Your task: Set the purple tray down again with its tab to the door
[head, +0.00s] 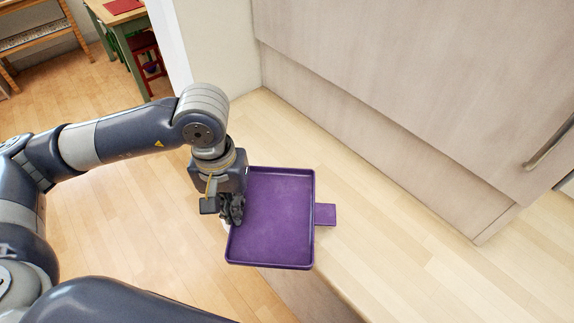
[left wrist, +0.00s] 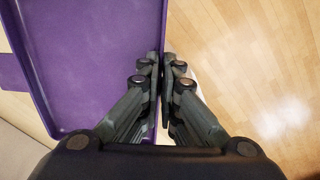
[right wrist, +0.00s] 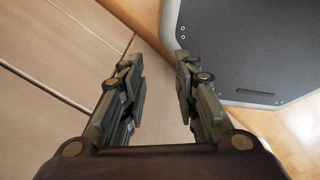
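The purple tray (head: 272,215) is flat, with a low rim and one square tab (head: 326,214). The tab points right in the head view, toward the pale cabinet front. My left gripper (head: 232,210) is shut on the rim opposite the tab. In the left wrist view, the tray (left wrist: 95,60) lies left of the nearly closed fingers (left wrist: 161,80), with its rim between them and the tab (left wrist: 12,72) at the far left. The tray's near part overhangs the ledge; whether it touches the ledge is unclear. My right gripper (right wrist: 160,85) is open and empty, outside the head view.
A pale wooden ledge (head: 400,245) runs below the large cabinet front (head: 420,80), which has a handle (head: 550,145) at right. Bare ledge lies right of the tray. A green table (head: 122,18) and red stool (head: 146,52) stand far back left.

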